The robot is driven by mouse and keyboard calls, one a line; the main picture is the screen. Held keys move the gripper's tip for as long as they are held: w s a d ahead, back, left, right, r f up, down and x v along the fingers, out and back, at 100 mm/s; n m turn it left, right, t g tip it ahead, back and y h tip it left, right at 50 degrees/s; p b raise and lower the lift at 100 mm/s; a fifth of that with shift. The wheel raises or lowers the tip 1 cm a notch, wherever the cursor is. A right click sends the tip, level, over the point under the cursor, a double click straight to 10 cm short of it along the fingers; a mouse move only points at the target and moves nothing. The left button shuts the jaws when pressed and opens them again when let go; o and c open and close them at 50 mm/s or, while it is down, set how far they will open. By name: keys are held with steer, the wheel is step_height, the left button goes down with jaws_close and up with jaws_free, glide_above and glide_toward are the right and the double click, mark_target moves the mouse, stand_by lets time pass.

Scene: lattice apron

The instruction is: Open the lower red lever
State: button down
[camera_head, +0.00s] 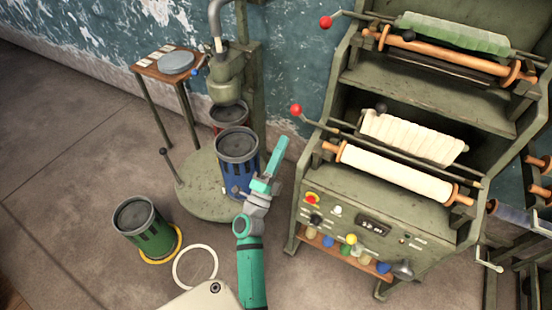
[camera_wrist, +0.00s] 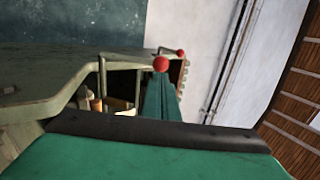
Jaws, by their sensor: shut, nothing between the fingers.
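The lower red lever has a red ball knob (camera_head: 296,110) at the left end of a rod on the lower tier of the green machine. The upper red lever's knob (camera_head: 326,22) is on the tier above. My teal gripper (camera_head: 281,143) is shut and empty, in front of the machine's left side, below and left of the lower knob. In the wrist view, my narrow fingers (camera_wrist: 160,100) point toward the nearer, larger red knob (camera_wrist: 161,64), which looks like the lower one. A smaller knob (camera_wrist: 181,53) shows behind it. Contact cannot be told.
The machine's side frame (camera_head: 305,185) stands right of my gripper, with rollers (camera_head: 395,172) and a control panel. A blue drum (camera_head: 237,160) on a round base is close on the left. A green drum (camera_head: 145,225) and white ring (camera_head: 195,267) are on the floor.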

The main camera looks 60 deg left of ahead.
steer(key=x, duration=0.6)
steer(key=shift+w+r, duration=0.25)
steer(key=shift+a, duration=0.1)
